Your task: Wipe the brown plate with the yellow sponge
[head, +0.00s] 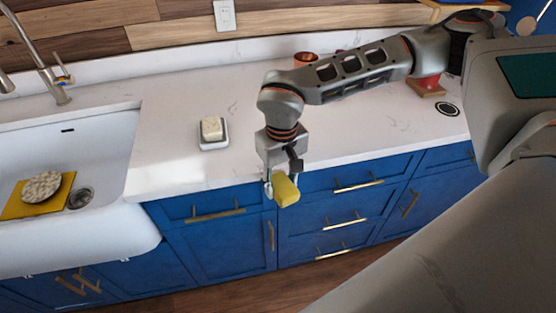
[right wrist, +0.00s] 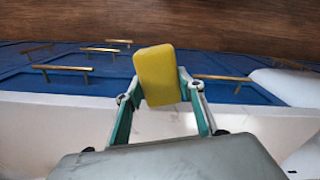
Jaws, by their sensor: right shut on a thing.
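The yellow sponge (head: 287,192) is held between the fingers of my right gripper (head: 279,182), in front of the counter's front edge, by the blue drawers. In the right wrist view the sponge (right wrist: 157,76) stands out past both fingertips (right wrist: 158,98). A round, mottled beige-brown plate (head: 41,187) lies in the white sink at the left, on a flat yellow sheet (head: 18,208). The plate's top is uncovered, and my right gripper is well to the right of it. My left gripper is not in view.
A pale block (head: 212,127) sits on a small dish (head: 213,145) on the white counter. The tap (head: 55,85) stands behind the sink, whose drain (head: 80,198) is right of the plate. A copper cup (head: 304,59) stands behind my right arm. Counter between dish and sink is clear.

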